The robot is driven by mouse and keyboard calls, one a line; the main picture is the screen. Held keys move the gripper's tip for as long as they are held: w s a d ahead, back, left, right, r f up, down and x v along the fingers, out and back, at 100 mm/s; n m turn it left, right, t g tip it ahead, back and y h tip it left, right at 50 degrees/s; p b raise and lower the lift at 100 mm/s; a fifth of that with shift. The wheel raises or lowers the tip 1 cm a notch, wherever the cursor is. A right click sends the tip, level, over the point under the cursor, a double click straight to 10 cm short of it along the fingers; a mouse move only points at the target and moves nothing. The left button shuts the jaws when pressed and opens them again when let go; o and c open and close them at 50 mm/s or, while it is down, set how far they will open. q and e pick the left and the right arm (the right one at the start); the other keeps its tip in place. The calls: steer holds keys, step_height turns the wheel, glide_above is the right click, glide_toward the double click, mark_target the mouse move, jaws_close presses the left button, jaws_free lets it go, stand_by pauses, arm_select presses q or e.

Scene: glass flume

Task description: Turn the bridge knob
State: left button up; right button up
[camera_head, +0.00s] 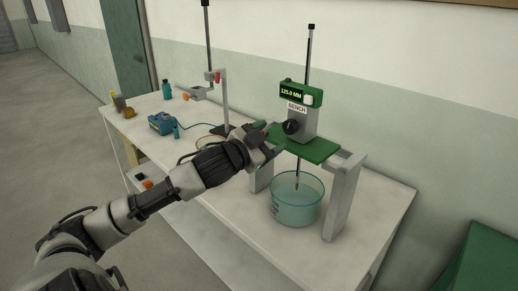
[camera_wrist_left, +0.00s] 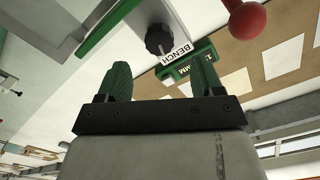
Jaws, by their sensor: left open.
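The bridge knob (camera_head: 291,127) is black and ribbed, on the front of a grey gauge body labelled BENCH above a green plate. My left gripper (camera_head: 266,135) is just left of the knob and apart from it. In the left wrist view the knob (camera_wrist_left: 158,40) appears beyond the fingertips, roughly between them. The green fingers of my left gripper (camera_wrist_left: 161,70) are apart with nothing between them. The gauge display (camera_head: 293,92) reads 125.0 MM. My right gripper is in neither view.
The green plate (camera_head: 312,149) rests on grey supports (camera_head: 344,195) over a glass bowl (camera_head: 297,204). A stand with a tall rod (camera_head: 224,105) is behind my arm. A blue box (camera_head: 161,123) sits at left. A red ball (camera_wrist_left: 246,22) shows in the wrist view. The front right tabletop is clear.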

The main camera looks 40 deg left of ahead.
arm_select(q)
steer(key=s, duration=0.3)
steer(key=shift+s+b, duration=0.25)
steer(key=shift+b, duration=0.15)
stand_by(1.0)
